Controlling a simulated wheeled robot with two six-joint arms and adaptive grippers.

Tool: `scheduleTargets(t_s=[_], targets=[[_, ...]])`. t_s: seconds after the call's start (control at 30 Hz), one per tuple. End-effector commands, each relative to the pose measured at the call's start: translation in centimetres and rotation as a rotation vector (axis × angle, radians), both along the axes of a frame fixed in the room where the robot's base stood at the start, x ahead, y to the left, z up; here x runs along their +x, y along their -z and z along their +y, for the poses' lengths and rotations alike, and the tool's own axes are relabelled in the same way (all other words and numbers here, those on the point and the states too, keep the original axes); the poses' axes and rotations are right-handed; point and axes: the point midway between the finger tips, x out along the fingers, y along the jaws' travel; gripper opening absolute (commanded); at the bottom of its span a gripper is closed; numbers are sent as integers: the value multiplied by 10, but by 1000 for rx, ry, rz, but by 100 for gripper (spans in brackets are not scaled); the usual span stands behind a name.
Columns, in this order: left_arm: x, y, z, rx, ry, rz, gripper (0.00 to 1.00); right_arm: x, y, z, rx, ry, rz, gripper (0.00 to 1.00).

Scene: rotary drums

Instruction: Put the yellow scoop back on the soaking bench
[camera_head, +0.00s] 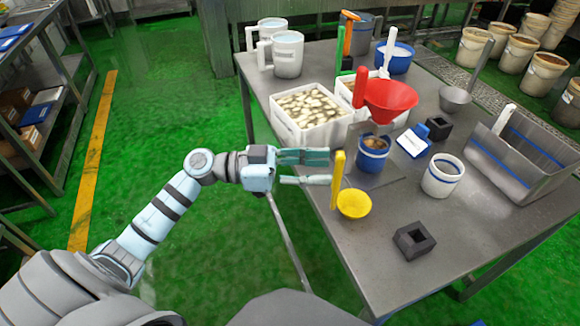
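The yellow scoop (353,204) has a round bowl and an upright handle. It appears at the near left part of the grey metal bench (455,245), close to its left edge. I cannot tell for certain whether the bowl rests on the top. My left gripper (318,168) comes in from the left, with its two fingers apart and pointing right towards the scoop's handle. It is open and empty, with a small gap between the fingertips and the handle in the picture. My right gripper is not in view.
A white bin (309,122) of pale pieces and a metal trough (520,160) are farther off. The bench's near right is mostly clear.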

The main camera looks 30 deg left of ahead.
Motion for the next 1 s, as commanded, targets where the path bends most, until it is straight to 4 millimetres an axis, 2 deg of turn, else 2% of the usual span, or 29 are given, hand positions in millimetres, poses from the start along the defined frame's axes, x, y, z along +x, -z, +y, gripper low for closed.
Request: scheduleTargets(t_s=[0.03,0.1,0.3,0.4,0.67,0.73,0.77,0.87,0.9,0.97,1.0], targets=[[-6,6,12,10,0,5,39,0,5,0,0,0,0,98],[-16,6,30,11,0,8,39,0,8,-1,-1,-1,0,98],[-36,3,67,6,1,8,39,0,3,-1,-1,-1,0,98],[-39,2,74,2,0,2,39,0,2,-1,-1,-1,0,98],[-39,3,74,1,-1,2,39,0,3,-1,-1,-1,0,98],[-36,13,78,12,-24,24,39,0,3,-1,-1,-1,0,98],[-33,23,81,22,-45,48,39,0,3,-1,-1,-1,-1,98],[-17,93,106,95,-192,205,39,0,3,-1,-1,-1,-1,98],[-14,137,121,136,-281,305,39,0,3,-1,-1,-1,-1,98],[-20,215,148,207,-435,481,39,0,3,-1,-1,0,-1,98],[-36,272,165,258,-545,608,39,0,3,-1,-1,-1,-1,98]])
